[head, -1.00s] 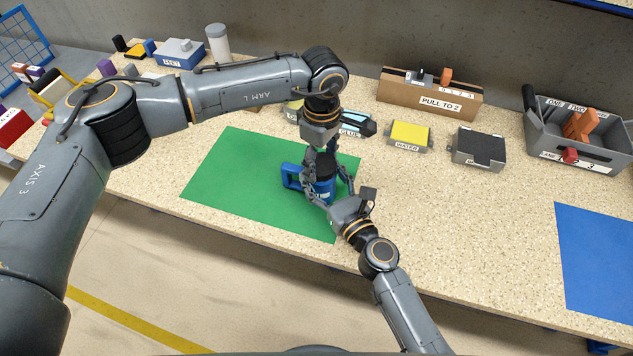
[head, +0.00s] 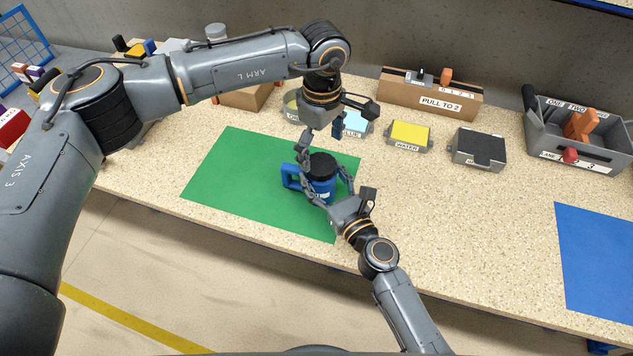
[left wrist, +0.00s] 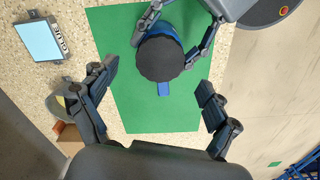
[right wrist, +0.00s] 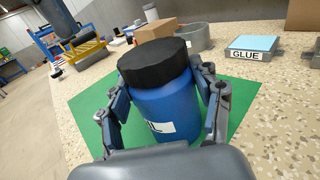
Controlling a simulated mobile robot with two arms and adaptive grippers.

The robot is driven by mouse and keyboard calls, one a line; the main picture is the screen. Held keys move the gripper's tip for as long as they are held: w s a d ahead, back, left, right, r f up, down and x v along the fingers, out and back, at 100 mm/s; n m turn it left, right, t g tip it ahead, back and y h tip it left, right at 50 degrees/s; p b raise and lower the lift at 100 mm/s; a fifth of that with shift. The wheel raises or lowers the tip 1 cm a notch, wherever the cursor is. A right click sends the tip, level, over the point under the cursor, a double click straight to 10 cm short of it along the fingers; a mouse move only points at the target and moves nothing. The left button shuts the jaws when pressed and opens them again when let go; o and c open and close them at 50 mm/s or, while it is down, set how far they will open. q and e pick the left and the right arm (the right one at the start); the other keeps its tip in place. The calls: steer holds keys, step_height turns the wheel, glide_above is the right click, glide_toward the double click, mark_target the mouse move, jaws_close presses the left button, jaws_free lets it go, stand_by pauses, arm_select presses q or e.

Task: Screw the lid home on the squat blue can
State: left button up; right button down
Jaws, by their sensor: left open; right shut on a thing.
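The squat blue can (head: 321,189) stands upright on the green mat (head: 225,175), its blue handle pointing left in the head view. The black lid (head: 321,165) sits on top of the can; it also shows in the right wrist view (right wrist: 155,62) and in the left wrist view (left wrist: 160,58). I cannot tell how tight it is. My right gripper (head: 325,190) is shut around the can's body, one finger on each side. My left gripper (head: 322,140) is open and empty above the lid, apart from it. Its spread fingers show in the left wrist view (left wrist: 158,92).
Behind the mat stand a glue box (head: 357,122), a yellow-topped water box (head: 409,134) and a dark-topped box (head: 479,147). A cardboard box marked PULL TO 2 (head: 440,101) and a grey bin (head: 580,140) stand at the back right. A blue mat (head: 600,255) lies clear at right.

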arm_select(q)
step_height(320, 180, up, 8)
steer(key=shift+f, duration=0.15)
arm_select(e)
steer(key=shift+c, duration=1)
jaws_free()
steer(key=v, duration=1.2)
arm_select(q)
steer(key=shift+f, duration=0.1)
arm_select(e)
steer(key=shift+f, duration=0.1)
